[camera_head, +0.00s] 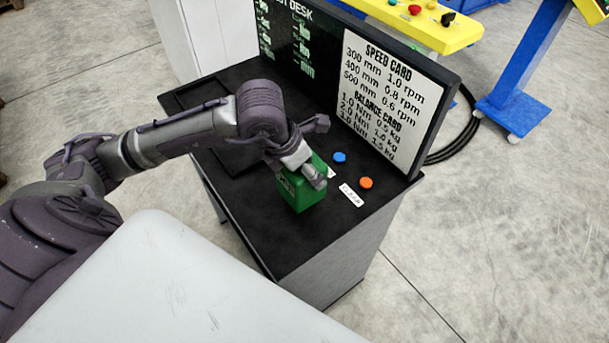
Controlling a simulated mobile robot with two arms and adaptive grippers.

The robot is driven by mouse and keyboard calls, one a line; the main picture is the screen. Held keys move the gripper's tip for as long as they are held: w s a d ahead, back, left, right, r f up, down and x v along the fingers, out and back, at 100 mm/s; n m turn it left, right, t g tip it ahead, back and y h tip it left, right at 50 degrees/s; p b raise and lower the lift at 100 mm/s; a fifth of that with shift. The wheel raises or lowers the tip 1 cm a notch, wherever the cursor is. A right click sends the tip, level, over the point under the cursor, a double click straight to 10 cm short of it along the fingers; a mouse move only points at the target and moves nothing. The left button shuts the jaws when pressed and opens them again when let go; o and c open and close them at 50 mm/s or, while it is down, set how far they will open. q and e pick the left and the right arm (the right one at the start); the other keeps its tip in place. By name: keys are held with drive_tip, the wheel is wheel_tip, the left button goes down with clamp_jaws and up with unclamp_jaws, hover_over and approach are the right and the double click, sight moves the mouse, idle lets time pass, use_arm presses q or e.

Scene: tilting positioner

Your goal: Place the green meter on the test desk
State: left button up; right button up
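The green meter (299,194) is a small green box at the middle of the black top of the test desk (307,240). It looks upright and appears to rest on the desk top. My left gripper (318,173) is at the meter's top, with one finger in front of its upper right part. The far finger and the gap between the fingers are hidden, so I cannot tell whether it grips the meter. My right gripper is out of view.
A blue button (339,157), an orange button (366,183) and a white label (351,195) are just right of the meter. A board (378,90) with cards stands along the desk's back edge. The desk's front right top is clear.

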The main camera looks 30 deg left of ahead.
use_arm(q)
wheel_tip(320, 180, down, 3)
drive_tip(key=shift+a+f+p, duration=0.1)
drive_tip(key=shift+a+p, duration=0.05)
drive_tip(key=shift+p, duration=0.4)
drive_tip(key=shift+f, duration=0.45)
drive_tip(key=shift+f, duration=0.1)
drive_tip(key=o, duration=1.2)
